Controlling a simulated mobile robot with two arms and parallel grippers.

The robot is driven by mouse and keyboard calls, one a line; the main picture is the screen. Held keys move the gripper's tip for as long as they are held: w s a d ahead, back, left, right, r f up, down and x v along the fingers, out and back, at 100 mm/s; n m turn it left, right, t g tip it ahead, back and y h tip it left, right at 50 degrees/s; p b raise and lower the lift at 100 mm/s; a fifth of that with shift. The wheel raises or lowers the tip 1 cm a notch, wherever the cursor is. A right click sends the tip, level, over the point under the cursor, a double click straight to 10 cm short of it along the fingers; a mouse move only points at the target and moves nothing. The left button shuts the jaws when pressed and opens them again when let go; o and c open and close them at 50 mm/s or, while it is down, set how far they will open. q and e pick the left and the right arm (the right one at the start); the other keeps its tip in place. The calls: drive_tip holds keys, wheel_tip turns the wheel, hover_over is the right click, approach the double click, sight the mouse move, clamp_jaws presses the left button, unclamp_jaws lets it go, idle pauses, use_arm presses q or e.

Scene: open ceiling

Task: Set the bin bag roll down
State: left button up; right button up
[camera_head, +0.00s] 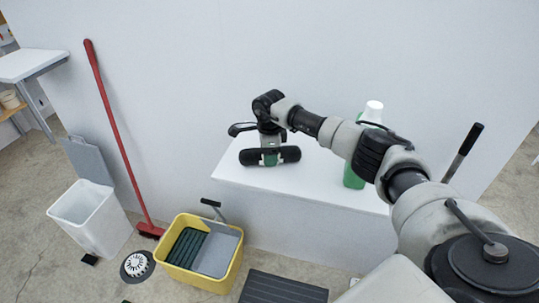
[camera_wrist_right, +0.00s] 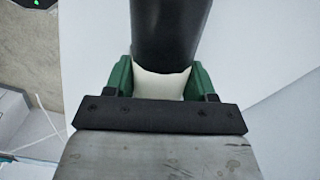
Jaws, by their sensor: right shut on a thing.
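The bin bag roll (camera_head: 291,154) is a black cylinder lying level at the left end of a white table or shelf (camera_head: 325,190) against the wall. My right gripper (camera_head: 269,157) comes down from above and is shut around the roll's middle. In the right wrist view the black roll (camera_wrist_right: 170,30) has a cream band (camera_wrist_right: 160,84) between the green fingers of the gripper (camera_wrist_right: 160,78). I cannot tell whether the roll touches the white top or hangs just above it. My left gripper is not in view.
A green bottle with a white cap (camera_head: 354,176) stands right of the roll, partly behind my right arm. A yellow mop bucket (camera_head: 212,283), a white bin (camera_head: 105,232) and a red broom (camera_head: 115,125) are on the left. The white top has free room between roll and bottle.

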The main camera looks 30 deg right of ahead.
drive_tip(key=o, duration=0.6)
drive_tip(key=shift+f, duration=0.1)
drive_tip(key=o, duration=0.5)
drive_tip(key=shift+c, duration=0.2)
drive_tip(key=shift+r, duration=0.65)
wheel_tip(320, 180, up, 10)
drive_tip(key=b, duration=0.3)
drive_tip(key=shift+f, duration=0.15)
drive_tip(key=shift+r, duration=0.7)
